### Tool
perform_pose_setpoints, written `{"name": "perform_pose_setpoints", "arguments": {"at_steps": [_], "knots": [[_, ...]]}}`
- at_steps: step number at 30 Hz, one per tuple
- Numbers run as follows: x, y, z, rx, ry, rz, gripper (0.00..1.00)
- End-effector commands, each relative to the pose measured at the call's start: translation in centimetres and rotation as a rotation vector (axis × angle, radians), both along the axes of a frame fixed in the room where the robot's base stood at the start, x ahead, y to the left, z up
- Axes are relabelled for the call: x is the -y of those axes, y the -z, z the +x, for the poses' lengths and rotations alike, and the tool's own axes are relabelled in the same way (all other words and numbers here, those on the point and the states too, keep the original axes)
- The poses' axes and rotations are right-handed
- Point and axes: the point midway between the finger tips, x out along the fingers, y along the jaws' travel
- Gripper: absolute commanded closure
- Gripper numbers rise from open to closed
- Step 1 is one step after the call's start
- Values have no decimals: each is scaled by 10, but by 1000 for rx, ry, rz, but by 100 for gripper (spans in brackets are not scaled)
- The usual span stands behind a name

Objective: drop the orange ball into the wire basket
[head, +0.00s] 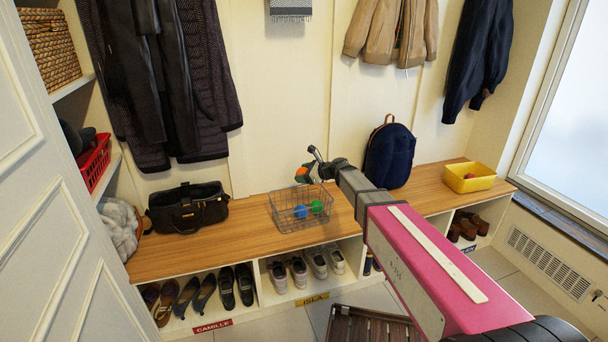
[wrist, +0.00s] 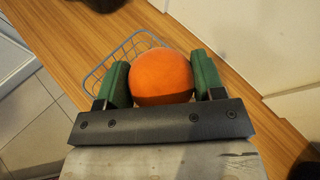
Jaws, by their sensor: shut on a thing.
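The orange ball (wrist: 162,78) is held between the two green finger pads of my gripper (wrist: 165,84) in the wrist view. In the head view the ball (head: 301,173) shows as a small orange patch at my gripper (head: 307,169), above the wire basket. The wire basket (head: 290,226) stands on the wooden bench, with a blue ball (head: 300,212) and a green ball (head: 316,207) inside. In the wrist view the basket's rim (wrist: 96,72) shows behind and left of the ball, partly hidden by ball and fingers.
The wooden bench (head: 245,232) also carries a black bag (head: 187,208) on the left, a navy backpack (head: 389,156) and a yellow bin (head: 468,178) on the right. Coats (head: 160,90) hang above. Shoes fill cubbies below. A slatted wooden item (head: 368,325) is on the floor.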

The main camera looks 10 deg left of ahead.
Motion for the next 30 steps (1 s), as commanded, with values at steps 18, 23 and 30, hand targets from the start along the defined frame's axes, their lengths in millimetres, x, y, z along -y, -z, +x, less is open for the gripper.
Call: {"name": "perform_pose_setpoints", "arguments": {"at_steps": [18, 23, 30], "knots": [[0, 53, 0, -1, -1, -1, 61], [0, 59, 0, 0, 0, 0, 61], [0, 59, 0, 0, 0, 0, 28]]}}
